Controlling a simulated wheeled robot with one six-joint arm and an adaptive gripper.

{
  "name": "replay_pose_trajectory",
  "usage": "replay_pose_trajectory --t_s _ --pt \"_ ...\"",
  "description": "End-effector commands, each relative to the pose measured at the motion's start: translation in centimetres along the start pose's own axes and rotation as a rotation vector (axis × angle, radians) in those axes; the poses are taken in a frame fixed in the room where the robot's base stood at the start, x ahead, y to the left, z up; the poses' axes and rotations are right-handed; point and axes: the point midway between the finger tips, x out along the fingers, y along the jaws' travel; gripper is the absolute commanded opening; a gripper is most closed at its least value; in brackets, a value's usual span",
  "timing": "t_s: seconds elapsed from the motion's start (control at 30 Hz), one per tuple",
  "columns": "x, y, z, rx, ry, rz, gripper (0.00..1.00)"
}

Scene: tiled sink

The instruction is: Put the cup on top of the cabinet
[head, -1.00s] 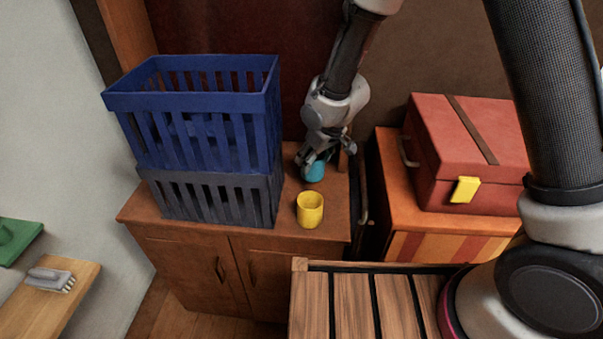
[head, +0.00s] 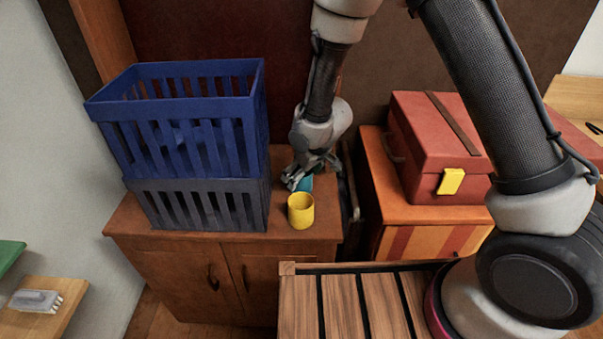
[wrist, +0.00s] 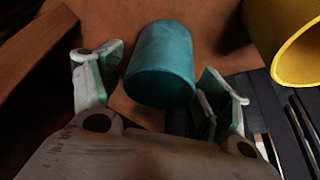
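A teal cup (head: 305,183) is at the back right of the brown cabinet's top (head: 325,220), behind a yellow cup (head: 301,211). My gripper (head: 306,172) reaches down over the teal cup and partly hides it in the head view. In the wrist view my gripper (wrist: 165,80) is open. Its fingers stand on either side of the teal cup (wrist: 160,65), with a gap on each side. I cannot tell whether the cup's base rests fully on the cabinet top. The yellow cup shows at the upper right of the wrist view (wrist: 285,35).
A blue crate (head: 180,145) stacked on a grey crate (head: 200,205) fills the cabinet's left side. A red case (head: 430,150) sits on an orange striped cabinet (head: 425,240) to the right. A slatted wooden surface (head: 340,300) is in front.

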Motion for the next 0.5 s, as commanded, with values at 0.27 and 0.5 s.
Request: replay_pose_trajectory --t_s 0.27,0.5 --pt "-0.2 0.0 -0.1 0.000 0.001 0.000 0.77" --pt "-3.8 0.0 -0.2 0.000 0.004 0.000 0.77"
